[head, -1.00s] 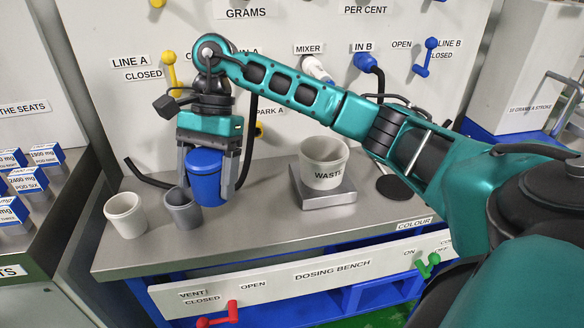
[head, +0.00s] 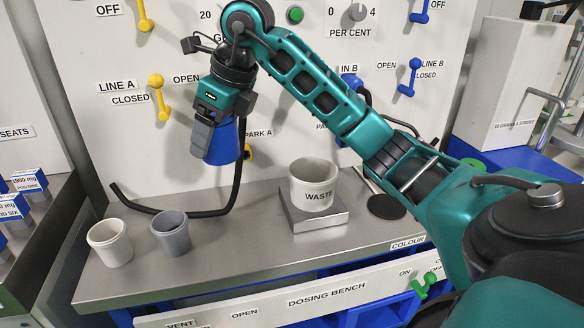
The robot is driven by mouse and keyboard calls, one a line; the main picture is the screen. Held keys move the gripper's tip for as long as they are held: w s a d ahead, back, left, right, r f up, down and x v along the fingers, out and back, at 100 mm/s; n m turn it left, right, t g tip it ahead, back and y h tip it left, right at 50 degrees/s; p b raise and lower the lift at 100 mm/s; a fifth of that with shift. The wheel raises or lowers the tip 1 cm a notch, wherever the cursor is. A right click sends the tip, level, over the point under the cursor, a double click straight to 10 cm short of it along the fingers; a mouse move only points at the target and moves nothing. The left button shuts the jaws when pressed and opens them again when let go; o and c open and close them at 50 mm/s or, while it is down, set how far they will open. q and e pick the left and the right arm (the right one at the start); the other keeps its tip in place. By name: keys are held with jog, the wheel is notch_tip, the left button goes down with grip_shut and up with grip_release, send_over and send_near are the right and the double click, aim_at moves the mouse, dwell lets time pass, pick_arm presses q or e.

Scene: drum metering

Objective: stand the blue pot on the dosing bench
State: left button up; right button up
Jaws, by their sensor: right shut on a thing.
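The blue pot (head: 224,146) is held by my right gripper (head: 217,134), which is shut on it. One grey finger shows plainly on the pot's left side; the far finger is mostly hidden. The pot hangs tilted in the air, clear of the bench, in front of the PARK A label. The dosing bench (head: 255,243) is a grey metal top below it, with bare space under and to the right of the pot. My left gripper is not in view.
A white cup (head: 110,243) and a grey cup (head: 172,232) stand at the bench's left. A WASTE pot (head: 313,185) sits on a square scale (head: 314,217) at the middle. A black hose (head: 195,212) lies along the back. A dark round disc (head: 387,207) lies right of the scale.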

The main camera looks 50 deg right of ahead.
notch_tip(320, 180, down, 15)
jog(key=b, duration=0.3)
jog(key=shift+f, duration=0.1)
notch_tip(320, 180, down, 4)
jog(key=shift+f+b, duration=0.2)
jog(key=shift+b, duration=0.15)
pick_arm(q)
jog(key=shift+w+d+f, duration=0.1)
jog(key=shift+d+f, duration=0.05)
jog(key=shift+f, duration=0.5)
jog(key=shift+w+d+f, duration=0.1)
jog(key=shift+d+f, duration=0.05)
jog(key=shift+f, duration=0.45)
pick_arm(e)
jog(key=shift+f, duration=0.2)
jog(key=shift+f, duration=0.2)
jog(key=o, duration=1.2)
jog(key=shift+r, duration=0.15)
